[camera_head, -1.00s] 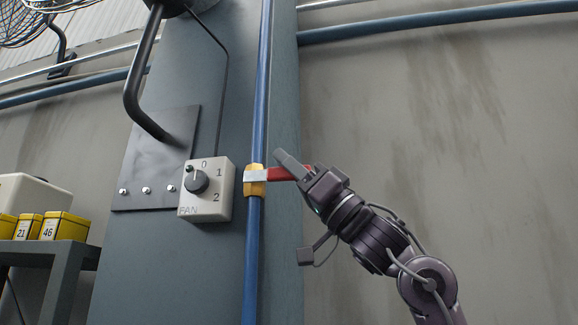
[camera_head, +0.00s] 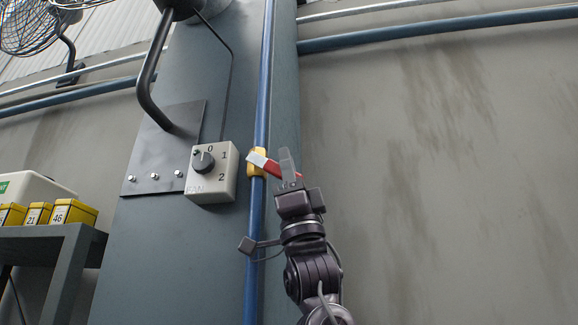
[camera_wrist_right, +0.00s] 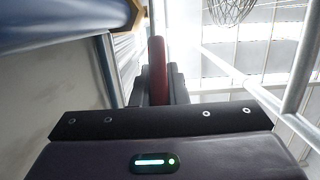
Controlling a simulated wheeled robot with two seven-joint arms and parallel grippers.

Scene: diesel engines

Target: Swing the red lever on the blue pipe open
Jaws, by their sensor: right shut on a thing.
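The blue pipe (camera_head: 257,230) runs vertically up the grey column, with a brass-coloured valve (camera_head: 257,163) on it. The red lever (camera_head: 269,166) has a pale end at the valve and slants down to the right from it. My right gripper (camera_head: 287,165) is at the lever from below, its fingers pointing up and shut on the lever's red part. In the right wrist view the red lever (camera_wrist_right: 158,70) stands between the two dark fingers. Part of the lever is hidden behind the fingers. My left gripper is not in view.
A fan switch box (camera_head: 212,172) is on the column left of the pipe, beside a dark bracket plate (camera_head: 165,150). A shelf (camera_head: 60,238) with yellow boxes (camera_head: 74,212) stands at the far left.

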